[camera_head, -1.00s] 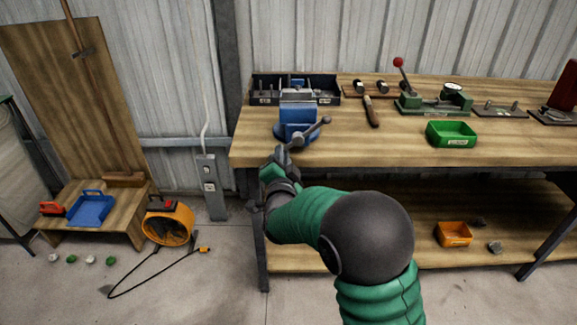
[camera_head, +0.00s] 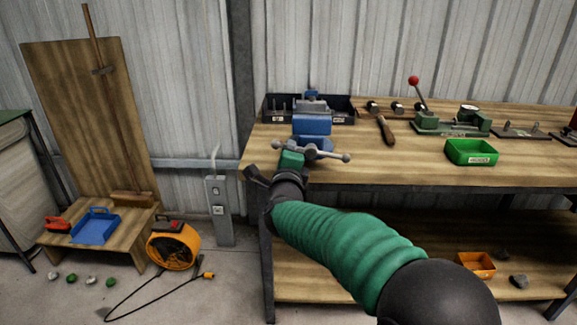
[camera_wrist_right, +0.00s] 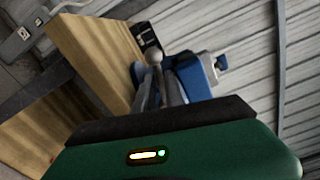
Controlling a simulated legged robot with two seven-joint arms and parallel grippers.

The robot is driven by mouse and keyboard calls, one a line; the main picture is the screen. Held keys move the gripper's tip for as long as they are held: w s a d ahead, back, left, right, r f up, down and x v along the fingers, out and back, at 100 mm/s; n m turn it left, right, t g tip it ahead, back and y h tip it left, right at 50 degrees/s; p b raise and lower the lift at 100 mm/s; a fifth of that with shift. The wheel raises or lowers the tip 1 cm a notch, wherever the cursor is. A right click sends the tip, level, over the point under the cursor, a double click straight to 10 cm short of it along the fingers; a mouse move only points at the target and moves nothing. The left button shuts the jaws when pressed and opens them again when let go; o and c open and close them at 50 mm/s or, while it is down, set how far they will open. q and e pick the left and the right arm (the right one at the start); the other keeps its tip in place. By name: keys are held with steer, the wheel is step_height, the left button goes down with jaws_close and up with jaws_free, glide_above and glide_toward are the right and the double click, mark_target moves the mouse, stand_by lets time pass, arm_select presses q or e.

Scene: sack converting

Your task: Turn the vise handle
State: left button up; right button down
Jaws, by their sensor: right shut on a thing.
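The blue vise (camera_head: 312,125) stands at the left front of the workbench; it also shows in the right wrist view (camera_wrist_right: 192,78). Its grey handle bar (camera_head: 328,155) lies nearly level across the vise front, its right end slightly lower, with a round knob at each end. My right gripper (camera_head: 288,161) is at the left part of the handle, shut on it. In the right wrist view, a handle knob (camera_wrist_right: 155,57) shows at the fingertips of my gripper. The exact finger contact is partly hidden by the green gripper body. My left gripper is not in view.
On the workbench (camera_head: 400,170) are a dark parts tray (camera_head: 345,104), a hammer-like tool (camera_head: 386,130), a green press with a red-knobbed lever (camera_head: 428,123) and a green bin (camera_head: 471,152). An orange bin (camera_head: 476,264) is on the lower shelf. An orange blower (camera_head: 173,246) stands left on the floor.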

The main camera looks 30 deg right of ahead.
steer(key=shift+s+d+r+m+b, duration=0.1)
steer(key=shift+d+r+m+b, duration=0.1)
steer(key=shift+m+b, duration=0.45)
steer(key=shift+s+d+r+m+b, duration=0.1)
steer(key=shift+r+m+b, duration=0.15)
steer(key=shift+m, duration=0.55)
steer(key=shift+s+d+r+m+b, duration=0.1)
steer(key=shift+r+m+b, duration=0.05)
steer(key=shift+m+b, duration=0.5)
steer(key=shift+r, duration=0.1)
steer(key=c, duration=1.4)
jaws_free()
steer(key=shift+r, duration=0.1)
steer(key=shift+c, duration=0.2)
steer(key=shift+r, duration=0.1)
